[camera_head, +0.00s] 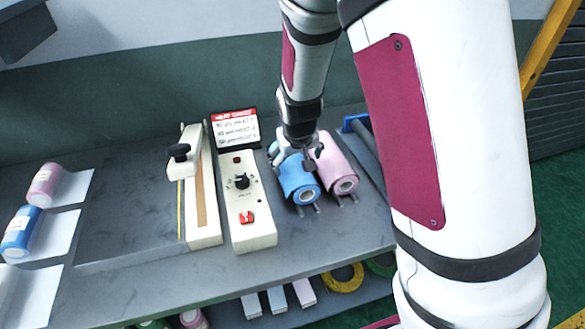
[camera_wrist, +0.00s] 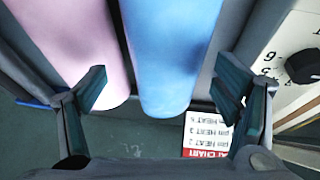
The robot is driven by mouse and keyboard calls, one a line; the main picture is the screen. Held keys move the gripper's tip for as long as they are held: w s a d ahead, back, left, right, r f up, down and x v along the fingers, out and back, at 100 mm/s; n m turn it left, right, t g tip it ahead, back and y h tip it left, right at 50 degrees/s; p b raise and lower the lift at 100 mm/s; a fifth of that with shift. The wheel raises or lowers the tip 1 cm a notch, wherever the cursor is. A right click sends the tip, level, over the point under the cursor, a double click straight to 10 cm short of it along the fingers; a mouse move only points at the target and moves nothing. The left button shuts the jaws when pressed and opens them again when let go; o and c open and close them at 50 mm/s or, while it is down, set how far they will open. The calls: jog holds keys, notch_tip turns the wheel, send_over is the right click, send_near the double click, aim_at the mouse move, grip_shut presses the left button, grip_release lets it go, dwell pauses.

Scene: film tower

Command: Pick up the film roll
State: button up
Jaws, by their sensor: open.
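A blue film roll (camera_head: 298,182) and a pink film roll (camera_head: 335,166) lie side by side on the grey table, on small metal supports. In the wrist view the blue roll (camera_wrist: 168,55) is in the middle and the pink roll (camera_wrist: 80,45) is to its left. My gripper (camera_head: 295,160) is over the far part of the blue roll, close to the pink one. In the wrist view my gripper (camera_wrist: 162,88) is open, with one finger over the pink roll and the other right of the blue roll. I cannot tell whether the fingers touch either roll.
A control box (camera_head: 245,205) with a knob and red switch stands left of the rolls, beside a sealing bar (camera_head: 203,200) and a heat chart (camera_head: 236,129). Small pink (camera_head: 45,184) and blue (camera_head: 20,231) rolls lie at the far left. The table's left middle is clear.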

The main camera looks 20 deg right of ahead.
jog(key=shift+w+x, duration=0.1)
jog(key=shift+x, duration=1.75)
jog(key=shift+w+x, duration=0.15)
jog(key=shift+x, duration=1.65)
jog(key=shift+r, duration=0.1)
jog(key=c, duration=1.9)
